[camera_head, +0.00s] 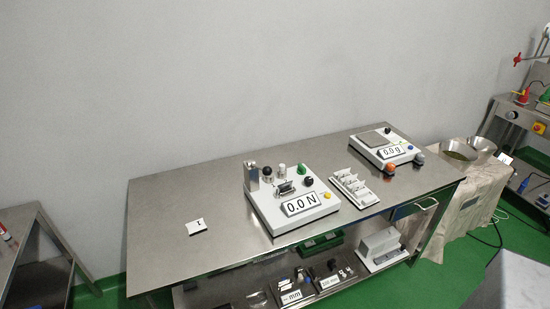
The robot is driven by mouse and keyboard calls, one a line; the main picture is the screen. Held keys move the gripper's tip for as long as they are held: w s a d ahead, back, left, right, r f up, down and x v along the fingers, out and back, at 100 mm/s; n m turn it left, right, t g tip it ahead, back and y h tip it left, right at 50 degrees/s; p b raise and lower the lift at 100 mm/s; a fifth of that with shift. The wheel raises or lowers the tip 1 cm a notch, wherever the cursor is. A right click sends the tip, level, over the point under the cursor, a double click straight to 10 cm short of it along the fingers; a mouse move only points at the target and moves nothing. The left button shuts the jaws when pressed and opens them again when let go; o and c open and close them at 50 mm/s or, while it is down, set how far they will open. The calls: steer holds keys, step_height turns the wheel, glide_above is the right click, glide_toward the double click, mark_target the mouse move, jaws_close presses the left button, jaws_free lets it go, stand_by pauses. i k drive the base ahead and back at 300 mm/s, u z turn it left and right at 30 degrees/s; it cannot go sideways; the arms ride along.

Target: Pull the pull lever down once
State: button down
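A white force tester (263,207) stands on the steel table, its display (301,204) reading 0.0 N. A metal post (252,176) rises at its back left. A black ball knob (267,171) beside the post may be the pull lever; I cannot tell for sure at this size. A second black knob (308,181), a green knob (300,169) and a yellow button (330,207) are also on the tester. My gripper is not in view.
The steel table (165,226) is bare at its left, apart from a small card marked 1 (197,226). A white rack (354,188) and a scale (385,147) reading 0.0 g stand right of the tester. Two metal bowls (459,149) are farther right.

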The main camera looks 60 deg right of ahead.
mark_target(267, 171)
steer(key=z, duration=0.55)
steer(key=k, duration=0.95)
steer(key=u, duration=1.05)
steer(key=i, duration=1.05)
steer(key=z, duration=0.05)
